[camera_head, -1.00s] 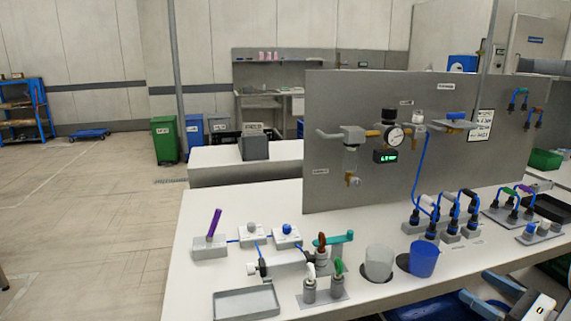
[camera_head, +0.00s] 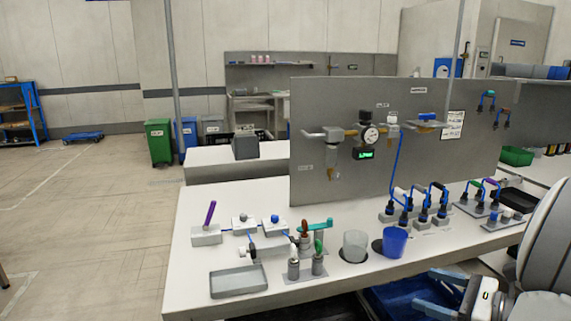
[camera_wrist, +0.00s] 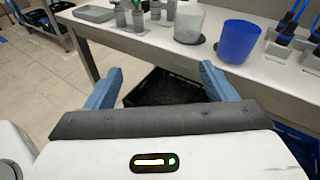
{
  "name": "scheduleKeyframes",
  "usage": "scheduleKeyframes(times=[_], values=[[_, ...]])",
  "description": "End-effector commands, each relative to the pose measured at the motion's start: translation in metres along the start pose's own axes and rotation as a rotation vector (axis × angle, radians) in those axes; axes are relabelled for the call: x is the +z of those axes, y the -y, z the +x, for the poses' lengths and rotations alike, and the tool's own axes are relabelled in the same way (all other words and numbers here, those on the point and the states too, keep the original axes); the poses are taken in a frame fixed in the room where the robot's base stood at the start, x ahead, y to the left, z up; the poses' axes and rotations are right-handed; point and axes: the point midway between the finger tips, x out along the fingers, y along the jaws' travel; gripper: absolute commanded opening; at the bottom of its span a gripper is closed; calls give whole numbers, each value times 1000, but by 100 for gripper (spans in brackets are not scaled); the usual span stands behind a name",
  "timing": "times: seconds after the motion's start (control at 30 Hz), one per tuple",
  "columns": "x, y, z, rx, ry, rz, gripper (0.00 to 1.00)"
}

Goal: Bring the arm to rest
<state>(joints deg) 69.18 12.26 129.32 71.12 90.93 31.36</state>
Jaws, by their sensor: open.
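My gripper (camera_head: 440,292) is at the lower right of the head view, in front of the white workbench's (camera_head: 285,298) front edge and lower than its top. Its two blue fingers are spread wide with nothing between them. The open gripper also shows in the wrist view (camera_wrist: 161,86), with the bench edge beyond it. A black crate (camera_wrist: 160,88) on a lower level shows past the fingers. White and grey links of my arm rise at the right edge of the head view.
A clear cup (camera_head: 355,246) and a blue cup (camera_head: 395,243) stand near the bench's front edge. A grey tray (camera_head: 238,282) and valve fittings (camera_head: 306,262) are left of them. A grey panel (camera_head: 330,105) stands behind.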

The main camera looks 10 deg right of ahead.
Motion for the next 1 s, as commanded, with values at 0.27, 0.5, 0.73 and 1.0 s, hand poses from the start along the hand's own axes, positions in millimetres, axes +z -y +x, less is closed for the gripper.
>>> scheduleKeyframes(times=[0.27,0.5,0.73,1.0], values=[[32,-63,54,308,-192,-237,78],[58,-145,82,728,-411,-687,78],[84,-192,78,1093,-534,-1239,78],[122,-208,73,1374,-557,-1889,78]])
